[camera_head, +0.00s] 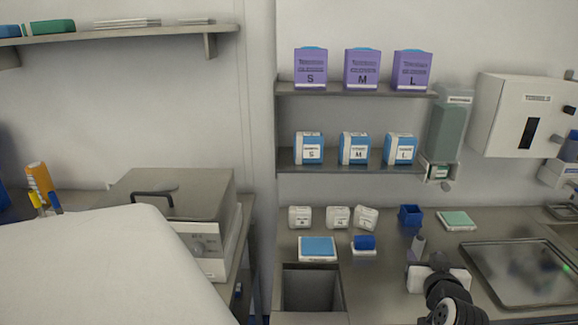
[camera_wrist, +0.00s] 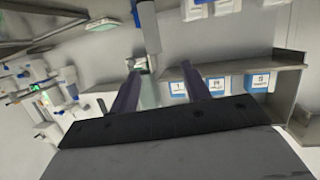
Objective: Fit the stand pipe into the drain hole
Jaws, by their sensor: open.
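A plain grey cylinder, which looks like the stand pipe (camera_head: 419,242), shows upright on the right counter just beyond my gripper (camera_head: 427,263) in the head view. In the upside-down wrist view the pipe (camera_wrist: 149,28) comes down from the top edge, between the lines of my fingers but past their tips. My gripper (camera_wrist: 160,76) is open, with nothing between its fingers. I cannot tell how far the pipe is from the fingertips. The sink basin (camera_head: 313,289) is set in the counter to the left of my gripper. No drain hole can be made out inside it.
A metal tray (camera_head: 520,275) lies right of my arm. Shelves (camera_head: 350,160) with glove boxes hang above. Some counter between basin and gripper is clear.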

